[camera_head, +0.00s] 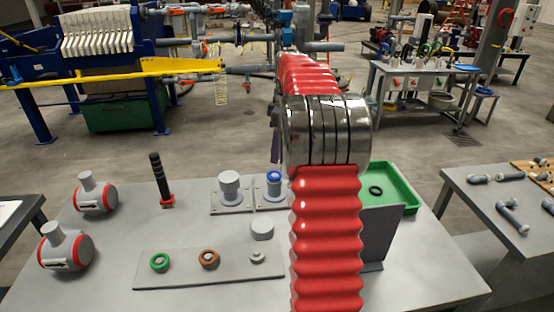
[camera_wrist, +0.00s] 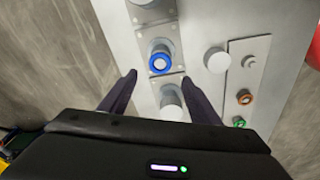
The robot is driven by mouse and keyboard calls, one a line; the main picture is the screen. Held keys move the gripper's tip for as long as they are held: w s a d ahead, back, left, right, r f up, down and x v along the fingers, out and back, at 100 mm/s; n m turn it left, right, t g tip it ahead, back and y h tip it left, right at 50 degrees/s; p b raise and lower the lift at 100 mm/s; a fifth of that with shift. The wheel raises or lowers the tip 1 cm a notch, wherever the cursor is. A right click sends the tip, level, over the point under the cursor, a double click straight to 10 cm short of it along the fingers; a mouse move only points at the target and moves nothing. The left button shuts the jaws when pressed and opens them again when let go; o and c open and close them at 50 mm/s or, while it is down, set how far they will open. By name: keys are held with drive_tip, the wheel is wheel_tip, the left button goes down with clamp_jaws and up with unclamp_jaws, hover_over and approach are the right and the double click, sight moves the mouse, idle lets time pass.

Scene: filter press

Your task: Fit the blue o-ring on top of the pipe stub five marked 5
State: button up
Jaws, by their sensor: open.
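The blue o-ring (camera_wrist: 160,60) sits around the top of a grey pipe stub, the middle one of three in a row in the wrist view. The ring (camera_head: 274,176) also shows at the top of its stub in the head view, just left of my arm. I cannot read a number 5 on any stub. My gripper (camera_wrist: 158,79) is open, with one dark finger on each side of the line of stubs. The ring is between and slightly beyond the fingertips in the picture, and neither finger visibly touches it. In the head view my arm hides most of the gripper.
A second stub (camera_head: 229,184) stands left of the ringed one. A flat plate (camera_head: 182,272) carries a green ring (camera_head: 160,262), a brown ring (camera_head: 209,258) and a small grey ring. A short grey cylinder (camera_head: 262,230) and a green tray (camera_head: 408,180) with a black ring are nearby.

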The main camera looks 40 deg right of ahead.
drive_tip(key=r, duration=0.3)
drive_tip(key=shift+s+d+r, duration=0.1)
drive_tip(key=shift+s+r, duration=0.1)
idle(0.6)
drive_tip(key=s+a+r+m+t+h, duration=0.1)
drive_tip(key=s+a+r+m, duration=0.2)
drive_tip(key=a, duration=0.9)
drive_tip(key=s+a+r+t, duration=0.15)
drive_tip(key=s+a, duration=0.25)
drive_tip(key=a, duration=0.8)
drive_tip(key=s+a+f+m+t, duration=0.1)
drive_tip(key=s+a+f+m, duration=0.1)
drive_tip(key=s+a, duration=0.5)
drive_tip(key=s+a+f+m, duration=0.2)
drive_tip(key=s+a+f, duration=0.3)
drive_tip(key=s+a, duration=0.2)
drive_tip(key=shift+s+f+t, duration=0.25)
drive_tip(key=shift+s+t, duration=0.1)
drive_tip(key=shift+s, duration=0.7)
